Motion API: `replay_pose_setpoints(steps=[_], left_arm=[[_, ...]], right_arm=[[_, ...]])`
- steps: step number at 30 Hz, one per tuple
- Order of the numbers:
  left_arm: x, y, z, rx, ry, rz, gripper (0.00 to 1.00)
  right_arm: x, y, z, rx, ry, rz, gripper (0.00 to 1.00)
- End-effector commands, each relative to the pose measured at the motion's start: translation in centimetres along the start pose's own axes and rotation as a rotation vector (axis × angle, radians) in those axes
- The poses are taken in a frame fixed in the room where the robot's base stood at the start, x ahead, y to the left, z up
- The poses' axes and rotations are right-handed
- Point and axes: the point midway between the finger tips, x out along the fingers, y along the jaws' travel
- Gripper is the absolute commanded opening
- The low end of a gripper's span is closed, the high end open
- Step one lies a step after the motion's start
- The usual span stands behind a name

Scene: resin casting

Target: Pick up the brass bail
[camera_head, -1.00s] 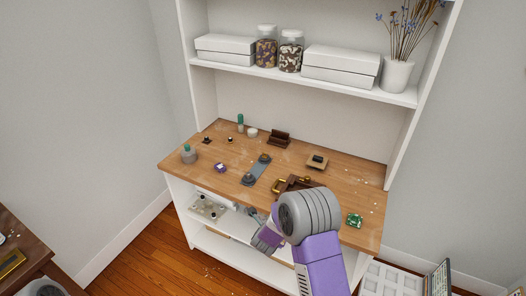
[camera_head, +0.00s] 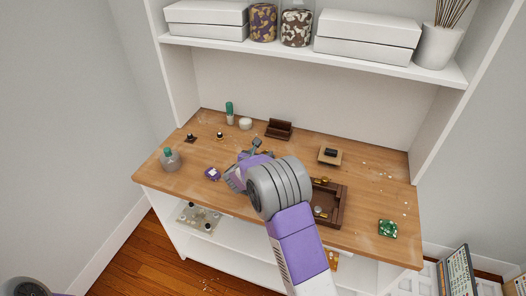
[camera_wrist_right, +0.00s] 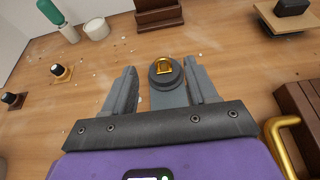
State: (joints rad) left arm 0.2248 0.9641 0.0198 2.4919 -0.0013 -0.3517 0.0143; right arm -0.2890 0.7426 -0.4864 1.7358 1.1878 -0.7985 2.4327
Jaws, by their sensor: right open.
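The brass bail (camera_wrist_right: 164,66) is a small gold D-shaped loop. In the right wrist view it rests on a round dark-grey pad at the far end of a grey fixture (camera_wrist_right: 168,98). My right gripper (camera_wrist_right: 160,74) is open over the fixture, one finger on each side of it. The bail shows between the fingertips, and nothing is held. In the head view my right arm and gripper (camera_head: 250,160) cover most of the fixture. My left gripper is not in view.
A brown wooden tray (camera_head: 341,205) with brass handles stands right of the gripper. A dark brown holder (camera_head: 278,129) and a wooden block with a black top (camera_head: 330,156) are behind. A small purple item (camera_head: 213,174) and a bottle (camera_head: 170,161) are left. A shelf overhangs the back.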

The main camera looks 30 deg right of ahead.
Motion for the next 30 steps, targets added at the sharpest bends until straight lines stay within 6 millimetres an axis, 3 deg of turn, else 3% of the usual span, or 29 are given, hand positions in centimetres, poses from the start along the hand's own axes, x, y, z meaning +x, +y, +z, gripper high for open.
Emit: replay_pose_setpoints(steps=[10, 20, 30], left_arm=[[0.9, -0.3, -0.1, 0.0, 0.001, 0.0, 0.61], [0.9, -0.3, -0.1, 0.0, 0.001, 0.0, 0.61], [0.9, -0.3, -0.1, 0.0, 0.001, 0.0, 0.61]], right_arm=[[4.8, -0.1, -1.0, -0.004, -0.002, -0.002, 0.57], [5.4, 0.0, -0.9, -0.004, 0.0, 0.001, 0.57], [5.3, 0.0, -0.9, -0.004, 0.0, 0.001, 0.05]])
